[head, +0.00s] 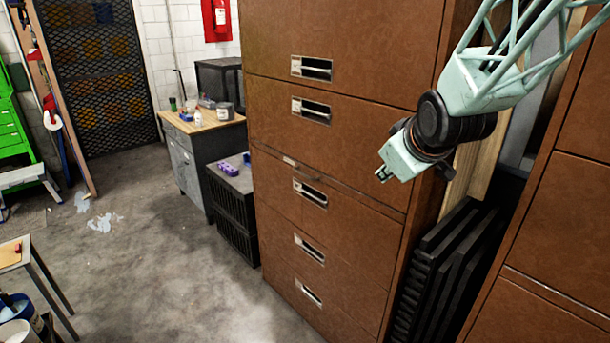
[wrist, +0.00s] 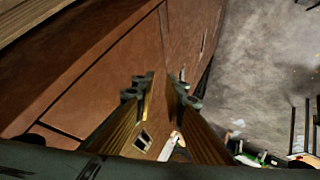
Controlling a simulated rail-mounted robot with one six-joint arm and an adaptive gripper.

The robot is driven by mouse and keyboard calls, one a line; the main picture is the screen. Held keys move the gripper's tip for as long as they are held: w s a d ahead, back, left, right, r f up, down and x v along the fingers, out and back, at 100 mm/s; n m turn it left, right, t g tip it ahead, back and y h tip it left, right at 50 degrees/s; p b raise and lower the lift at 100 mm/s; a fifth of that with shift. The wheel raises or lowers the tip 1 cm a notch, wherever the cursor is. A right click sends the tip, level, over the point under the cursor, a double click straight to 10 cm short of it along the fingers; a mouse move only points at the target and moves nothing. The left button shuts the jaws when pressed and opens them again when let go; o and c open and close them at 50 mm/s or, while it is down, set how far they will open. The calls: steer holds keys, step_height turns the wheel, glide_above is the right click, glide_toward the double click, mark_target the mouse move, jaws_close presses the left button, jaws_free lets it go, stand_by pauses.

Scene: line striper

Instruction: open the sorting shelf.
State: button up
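A tall brown filing cabinet (head: 345,130) fills the middle of the head view. A thin horizontal strip with a small metal pull (head: 301,169) crosses its front between two drawers; I take this strip as the sorting shelf (head: 352,193). It looks flush with the front. My gripper (wrist: 160,88) shows two fingers apart with nothing between them in the wrist view. In the head view my pale green wrist hangs at the cabinet's right side, well to the right of the pull. The wrist view shows brown panels on the left.
Black stacked panels (head: 440,275) lean in the gap right of the cabinet, before another brown cabinet (head: 560,220). A black crate (head: 234,215) and a wooden-topped workbench (head: 205,121) stand to the left. The concrete floor (head: 170,275) before the cabinet is mostly clear.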

steer(key=w+a+f+n+t+y+p, duration=0.1)
steer(key=w+a+f, duration=0.1)
steer(key=w, duration=0.3)
steer(key=w+a+f+n+p, duration=0.1)
steer(key=w+a, duration=0.2)
steer(key=w, duration=0.1)
steer(key=n+t+y+p, duration=0.3)
steer(key=n+y+p, duration=0.15)
steer(key=n, duration=0.25)
glide_toward(306, 176)
steer(key=shift+s+d+r+y+b, duration=0.1)
steer(key=shift+s+d+y+b, duration=0.3)
steer(key=shift+s+d, duration=0.6)
steer(key=shift+s+a, duration=0.1)
steer(key=shift+a, duration=0.05)
steer(key=shift+x, duration=6.9)
steer(key=shift+c, duration=0.7)
